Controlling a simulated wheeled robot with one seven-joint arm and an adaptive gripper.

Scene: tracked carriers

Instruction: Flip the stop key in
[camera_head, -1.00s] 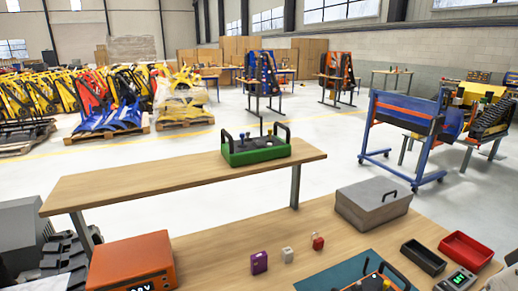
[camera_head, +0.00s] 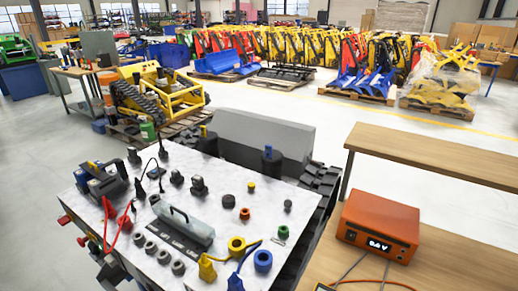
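A pale control panel (camera_head: 218,190) fills the lower left of the head view. It carries several dark knobs and toggles, including a dark knob (camera_head: 228,201), an orange-red one (camera_head: 244,213) and a small yellow one (camera_head: 251,187). A yellow ring (camera_head: 237,244) and a blue ring (camera_head: 263,261) with cords lie near its front right corner. A green piece (camera_head: 282,232) sits near its right edge. Small red parts (camera_head: 82,241) stick out at its left side. I cannot tell which part is the stop key or how it is turned. My gripper is not in view.
A grey handled block (camera_head: 185,226) stands on the panel. Red cables (camera_head: 110,222) lie at its left. An orange box with a display (camera_head: 378,225) stands on a wooden table (camera_head: 450,258) at right. A wooden bench (camera_head: 430,157) is behind it. Open floor lies beyond.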

